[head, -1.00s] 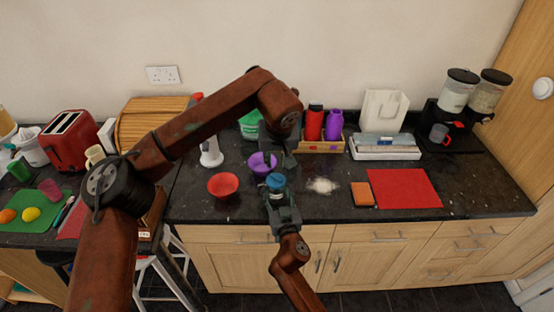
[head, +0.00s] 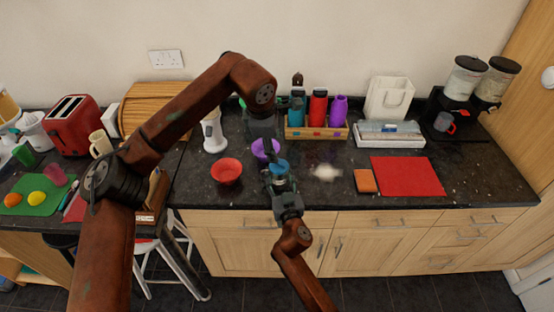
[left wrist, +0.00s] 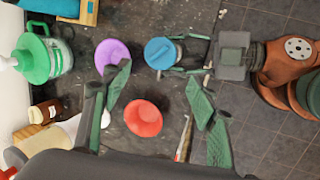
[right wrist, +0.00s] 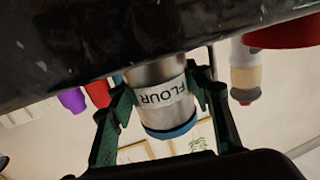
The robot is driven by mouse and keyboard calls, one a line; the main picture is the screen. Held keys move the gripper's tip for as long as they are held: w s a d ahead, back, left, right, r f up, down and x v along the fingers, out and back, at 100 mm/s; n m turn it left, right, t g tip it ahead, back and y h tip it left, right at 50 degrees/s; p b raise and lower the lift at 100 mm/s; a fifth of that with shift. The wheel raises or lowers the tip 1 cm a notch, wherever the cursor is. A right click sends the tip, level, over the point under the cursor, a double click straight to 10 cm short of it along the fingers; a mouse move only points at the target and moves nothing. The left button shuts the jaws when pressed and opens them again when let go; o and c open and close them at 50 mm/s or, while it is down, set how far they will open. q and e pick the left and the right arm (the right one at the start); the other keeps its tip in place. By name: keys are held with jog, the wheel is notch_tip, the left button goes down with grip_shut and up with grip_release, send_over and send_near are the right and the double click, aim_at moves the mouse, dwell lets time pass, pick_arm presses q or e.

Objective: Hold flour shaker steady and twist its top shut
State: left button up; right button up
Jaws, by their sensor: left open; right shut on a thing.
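The flour shaker has a blue top (head: 278,166) and stands near the counter's front edge. In the right wrist view its metal body (right wrist: 158,98) carries a FLOUR label and appears upside down. My right gripper (head: 281,184) is shut around the body, one finger on each side. The blue top also shows in the left wrist view (left wrist: 160,53). My left gripper (head: 262,138) is open and empty, above and behind the shaker, apart from the top. Its spread fingers show in the left wrist view (left wrist: 158,98). Whether the top is fully shut cannot be told.
A purple bowl (head: 266,149) sits close behind the shaker and a red bowl (head: 226,172) to its left. White powder (head: 325,172), an orange sponge (head: 365,181) and a red mat (head: 408,177) lie to the right. A wooden rack (head: 316,132) holds bottles behind.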

pick_arm(q)
jog(key=a+n, duration=0.1)
jog(key=n, duration=0.5)
jog(key=n+h, duration=0.1)
jog(key=n, duration=0.4)
send_near(277, 166)
jog(key=x, duration=0.6)
jog(key=shift+w+d+f, duration=0.15)
jog(key=shift+w+d, duration=0.3)
jog(key=shift+w, duration=0.1)
jog(key=shift+c, duration=0.6)
jog(key=c, duration=1.1)
